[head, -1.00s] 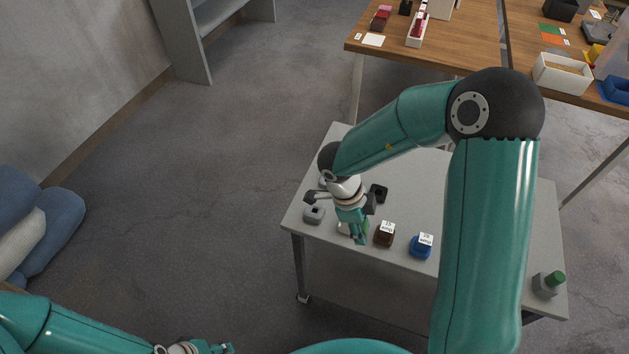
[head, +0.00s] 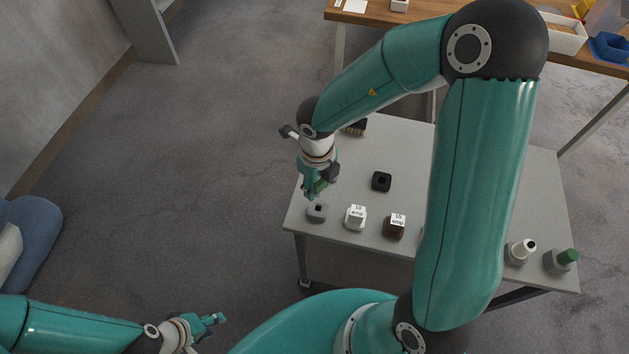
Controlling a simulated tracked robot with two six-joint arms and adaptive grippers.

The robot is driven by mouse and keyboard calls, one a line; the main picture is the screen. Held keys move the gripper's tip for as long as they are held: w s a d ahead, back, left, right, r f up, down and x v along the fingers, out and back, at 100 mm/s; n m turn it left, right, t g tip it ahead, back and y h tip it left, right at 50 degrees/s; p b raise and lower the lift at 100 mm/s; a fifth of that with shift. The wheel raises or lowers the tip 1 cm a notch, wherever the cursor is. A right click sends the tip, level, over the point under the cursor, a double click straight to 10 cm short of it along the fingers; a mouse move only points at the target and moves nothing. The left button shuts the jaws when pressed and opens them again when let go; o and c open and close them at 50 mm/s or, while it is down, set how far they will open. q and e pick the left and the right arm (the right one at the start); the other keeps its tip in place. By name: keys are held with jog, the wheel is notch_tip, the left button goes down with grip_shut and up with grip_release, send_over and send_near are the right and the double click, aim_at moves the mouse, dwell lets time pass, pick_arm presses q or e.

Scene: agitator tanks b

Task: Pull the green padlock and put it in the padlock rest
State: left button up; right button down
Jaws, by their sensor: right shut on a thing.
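My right gripper (head: 311,192) hangs over the left end of the grey table (head: 345,180), shut on a small green thing, seemingly the green padlock (head: 321,186), which the fingers partly hide. Just below it in the picture stands a small grey block with a dark hole (head: 317,212). A black block with a square hole (head: 381,182) stands farther right. I cannot tell for sure which is the padlock rest. My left gripper (head: 212,319) is away from the table at the lower left, with its finger gap unclear.
A white labelled block (head: 355,218) and a brown one (head: 395,227) stand along the front edge. A white knob (head: 521,250) and a green knob in a grey holder (head: 562,261) are at the right. A dark brush-like thing (head: 356,128) lies at the back.

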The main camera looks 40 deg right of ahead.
jog(key=shift+d, duration=0.25)
jog(key=shift+w+r+p, duration=0.1)
jog(key=shift+r+p, duration=0.1)
jog(key=shift+p, duration=0.25)
jog(key=shift+f+b, duration=0.5)
jog(key=shift+f, duration=0.3)
jog(key=shift+f+b, duration=1.2)
jog(key=shift+f, duration=1)
jog(key=shift+p, duration=0.9)
jog(key=shift+f, duration=0.2)
